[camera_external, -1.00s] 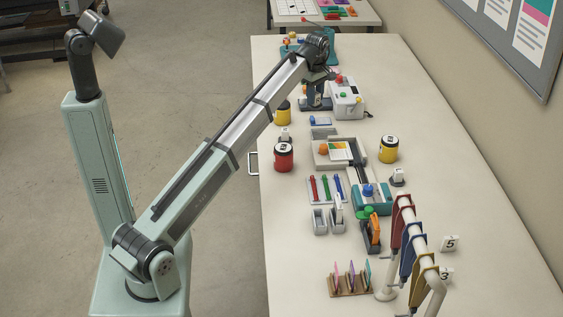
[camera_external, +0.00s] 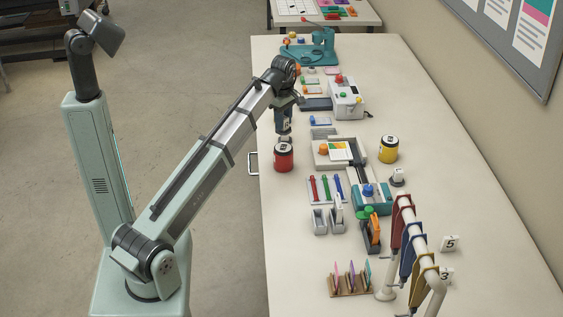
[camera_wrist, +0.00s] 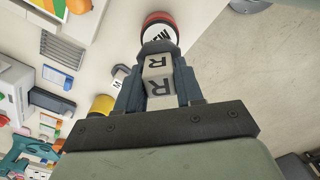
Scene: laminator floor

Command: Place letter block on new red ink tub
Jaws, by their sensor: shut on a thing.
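My gripper (camera_wrist: 158,85) is shut on a pale letter block (camera_wrist: 158,68) marked R, held between the two fingers in the wrist view. The red ink tub (camera_wrist: 160,22), with a white label on its dark top that appears to read NEW, is just beyond the fingertips. In the external view, my gripper (camera_external: 283,130) points down just behind the red tub (camera_external: 283,158), which stands upright near the table's left edge. The held block cannot be made out there. Whether the block touches the tub is unclear.
A small block marked M (camera_wrist: 118,76) and a yellow tub (camera_wrist: 102,106) are close to my gripper. Another yellow tub (camera_external: 388,149) stands to the right, past a grey tray (camera_external: 358,150). Floor is left of the table.

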